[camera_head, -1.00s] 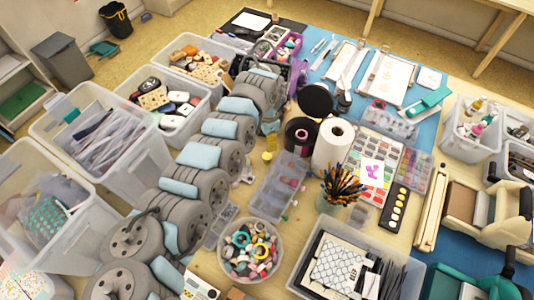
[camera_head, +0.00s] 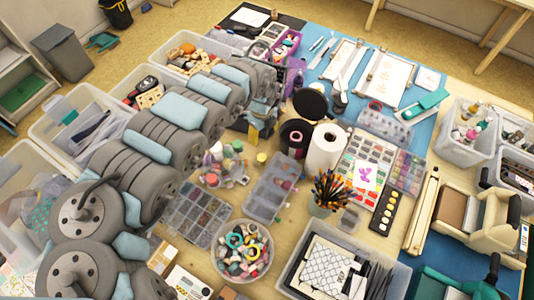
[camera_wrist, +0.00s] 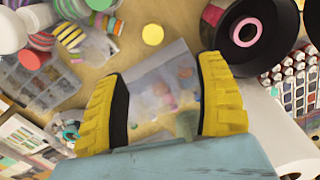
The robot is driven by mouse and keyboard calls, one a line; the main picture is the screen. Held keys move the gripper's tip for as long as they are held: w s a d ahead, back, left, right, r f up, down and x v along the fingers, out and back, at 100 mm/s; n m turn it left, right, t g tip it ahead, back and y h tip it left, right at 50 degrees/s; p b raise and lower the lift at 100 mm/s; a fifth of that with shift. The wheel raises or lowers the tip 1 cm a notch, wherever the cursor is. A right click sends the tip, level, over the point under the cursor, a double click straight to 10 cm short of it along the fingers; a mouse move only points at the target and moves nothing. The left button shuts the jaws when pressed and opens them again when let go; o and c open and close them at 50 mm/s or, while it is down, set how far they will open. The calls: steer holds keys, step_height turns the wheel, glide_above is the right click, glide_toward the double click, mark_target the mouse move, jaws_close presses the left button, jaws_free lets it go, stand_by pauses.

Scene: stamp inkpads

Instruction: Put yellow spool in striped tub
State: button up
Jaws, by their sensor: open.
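A small yellow round piece (camera_head: 262,157), which looks like the yellow spool, stands on the table just below my gripper in the head view. The wrist view shows it from above as a plain yellow disc (camera_wrist: 153,34), beyond the fingertips and not between them. My gripper (camera_wrist: 160,105) is open and empty, its two yellow fingers wide apart. In the head view my gripper (camera_head: 262,130) hangs above the table and is partly hidden by the arm. Striped round pieces (camera_wrist: 70,36) show at the wrist view's upper left. I cannot tell which thing is the striped tub.
A dark roll with a pink core (camera_head: 296,137), a white paper roll (camera_head: 327,148) and a pencil cup (camera_head: 325,208) stand to the right. Little bare table shows between them.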

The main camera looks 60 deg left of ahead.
steer(key=s+m, duration=0.1)
steer(key=b, duration=0.2)
glide_toward(262, 158)
steer(key=shift+m, duration=0.4)
steer(key=f, duration=0.5)
steer(key=shift+a+f, duration=0.3)
steer(key=shift+a, duration=0.05)
steer(key=shift+a+f, duration=0.1)
steer(key=shift+f, duration=0.3)
steer(key=shift+w+d+f+b, duration=0.1)
steer(key=shift+d+f, duration=0.05)
steer(key=shift+f, duration=0.5)
steer(key=shift+d+f+b, duration=0.1)
steer(key=shift+d+f, duration=0.1)
steer(key=shift+f, duration=0.4)
steer(key=shift+w+d+f+b, duration=0.1)
steer(key=shift+d+f, duration=0.05)
steer(key=shift+f, duration=0.5)
steer(key=shift+s+a+f, duration=0.1)
steer(key=shift+a+f, duration=0.05)
steer(key=shift+f, duration=0.45)
steer(key=c, duration=1.2)
